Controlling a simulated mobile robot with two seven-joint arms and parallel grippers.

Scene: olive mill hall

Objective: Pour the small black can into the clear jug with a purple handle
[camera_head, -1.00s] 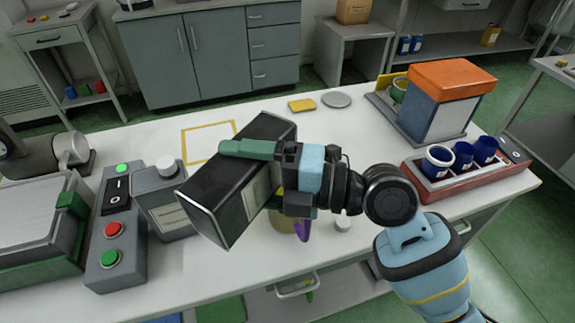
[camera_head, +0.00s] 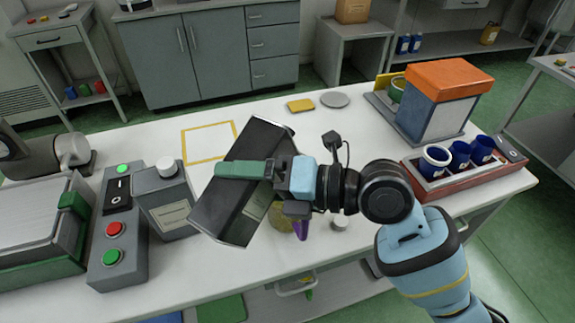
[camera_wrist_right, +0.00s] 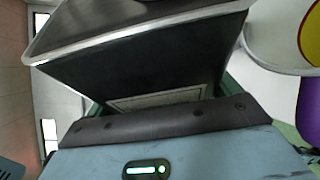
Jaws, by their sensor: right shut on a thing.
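The black can (camera_head: 222,208), a box-shaped can with silver edges and a pale label, is held in the air above the table, strongly tilted. My right gripper (camera_head: 248,172) is shut on it, one green finger across its upper side. The can also fills the top of the right wrist view (camera_wrist_right: 140,65). The clear jug (camera_head: 283,217) stands on the table behind and below the can and gripper, mostly hidden, with yellowish contents. Its purple handle (camera_head: 301,230) shows below the gripper and at the right edge of the wrist view (camera_wrist_right: 311,105). No stream is visible.
A grey button box (camera_head: 118,215) and a grey container (camera_head: 165,200) stand left of the can. A red tray (camera_head: 440,192) with blue cups and an orange-topped box (camera_head: 440,100) stand right. A yellow outlined square (camera_head: 190,146) and small white knob-like item (camera_head: 339,223) are on the table.

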